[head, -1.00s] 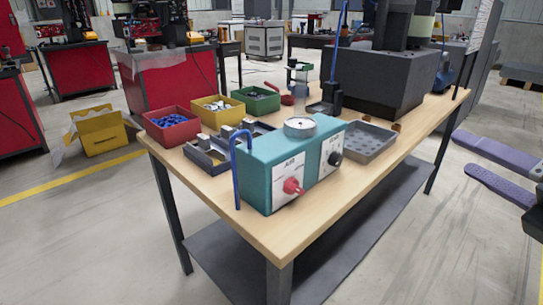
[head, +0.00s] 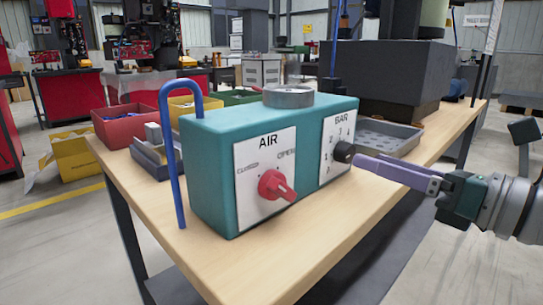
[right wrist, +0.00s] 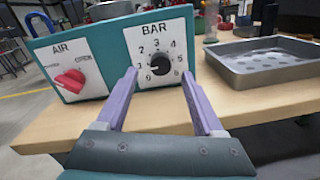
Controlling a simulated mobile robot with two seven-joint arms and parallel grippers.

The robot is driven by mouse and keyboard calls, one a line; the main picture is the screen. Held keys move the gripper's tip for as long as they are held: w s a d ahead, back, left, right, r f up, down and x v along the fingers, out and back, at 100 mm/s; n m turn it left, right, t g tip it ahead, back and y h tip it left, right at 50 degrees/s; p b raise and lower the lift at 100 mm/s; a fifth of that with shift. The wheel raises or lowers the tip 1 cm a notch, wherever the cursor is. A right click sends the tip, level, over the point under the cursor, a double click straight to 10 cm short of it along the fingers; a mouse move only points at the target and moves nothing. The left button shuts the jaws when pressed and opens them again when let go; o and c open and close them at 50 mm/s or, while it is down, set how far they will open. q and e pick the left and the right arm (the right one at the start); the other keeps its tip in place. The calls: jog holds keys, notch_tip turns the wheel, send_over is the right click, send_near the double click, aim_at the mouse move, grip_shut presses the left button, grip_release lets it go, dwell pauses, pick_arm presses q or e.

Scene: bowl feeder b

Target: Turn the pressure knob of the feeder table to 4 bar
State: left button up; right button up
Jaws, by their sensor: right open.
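The teal feeder control box (head: 225,135) stands on the wooden table. Its black pressure knob (head: 344,152) sits on the white BAR panel; in the right wrist view the knob (right wrist: 160,64) is ringed by numbers, with 4 at upper right. I cannot tell which number it points to. My right gripper (head: 360,162) reaches in from the right. Its lilac fingers look overlapped in the head view; in the right wrist view the gripper (right wrist: 159,75) is open, with one fingertip on each side of the knob and no clear contact. My left gripper is not in view.
A red AIR knob (head: 275,186) sits on the same box, left of the BAR panel. A blue hose (head: 174,165) arches at the box's left end. A grey tray (head: 392,138) lies behind the gripper. A red bin (head: 125,127) stands at the back left.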

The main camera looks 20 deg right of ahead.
aim_at(351, 154)
jog(key=shift+x, duration=1.9)
jog(key=shift+c, duration=0.4)
grip_shut()
